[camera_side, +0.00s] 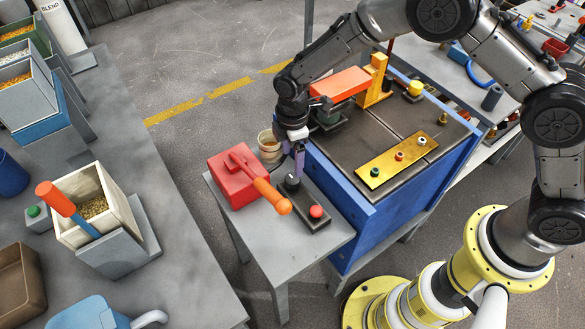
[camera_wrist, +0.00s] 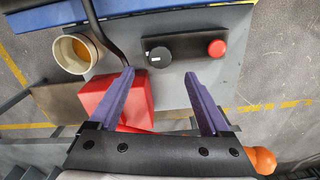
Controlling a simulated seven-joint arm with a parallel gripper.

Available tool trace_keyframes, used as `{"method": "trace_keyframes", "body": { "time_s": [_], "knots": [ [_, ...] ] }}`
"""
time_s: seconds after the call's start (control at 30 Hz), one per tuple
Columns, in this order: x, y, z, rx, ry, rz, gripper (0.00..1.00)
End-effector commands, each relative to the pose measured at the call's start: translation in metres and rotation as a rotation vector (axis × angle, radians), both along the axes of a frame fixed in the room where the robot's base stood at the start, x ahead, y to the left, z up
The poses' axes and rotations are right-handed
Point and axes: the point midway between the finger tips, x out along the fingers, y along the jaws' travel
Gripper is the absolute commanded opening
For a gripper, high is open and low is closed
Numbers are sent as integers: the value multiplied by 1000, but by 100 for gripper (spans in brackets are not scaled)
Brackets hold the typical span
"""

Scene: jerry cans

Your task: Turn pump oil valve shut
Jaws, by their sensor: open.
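A red block (camera_side: 236,178) on the small grey table carries a red lever with an orange handle (camera_side: 270,195) that points toward the front right. The block (camera_wrist: 112,100) and the orange handle end (camera_wrist: 262,160) show in the wrist view; my gripper hides much of the lever. Beside it lies a black control box (camera_side: 313,208) with a black knob (camera_wrist: 160,57) and a red button (camera_wrist: 217,48). I cannot tell which part is the oil valve. My gripper (camera_wrist: 158,76) is open and empty, purple fingers pointing down, above and near the knob. Contact is not visible.
A cream cup (camera_wrist: 74,53) holding something amber stands behind the red block. A blue cabinet (camera_side: 350,225) with a yellow button plate (camera_side: 397,160) adjoins on the right. A grey bench (camera_side: 185,285) with bins stands at the left. The small table's front is clear.

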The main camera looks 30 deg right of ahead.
Motion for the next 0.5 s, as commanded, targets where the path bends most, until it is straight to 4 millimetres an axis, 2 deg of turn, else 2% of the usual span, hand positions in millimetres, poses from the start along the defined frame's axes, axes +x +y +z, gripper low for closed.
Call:
{"method": "trace_keyframes", "body": {
  "time_s": [0.1,0.2,0.5],
  "knots": [
    [1,0,25,1,-3,0,81],
    [1,0,39,2,-2,1,81],
    [0,0,56,0,0,1,81]
  ]
}}
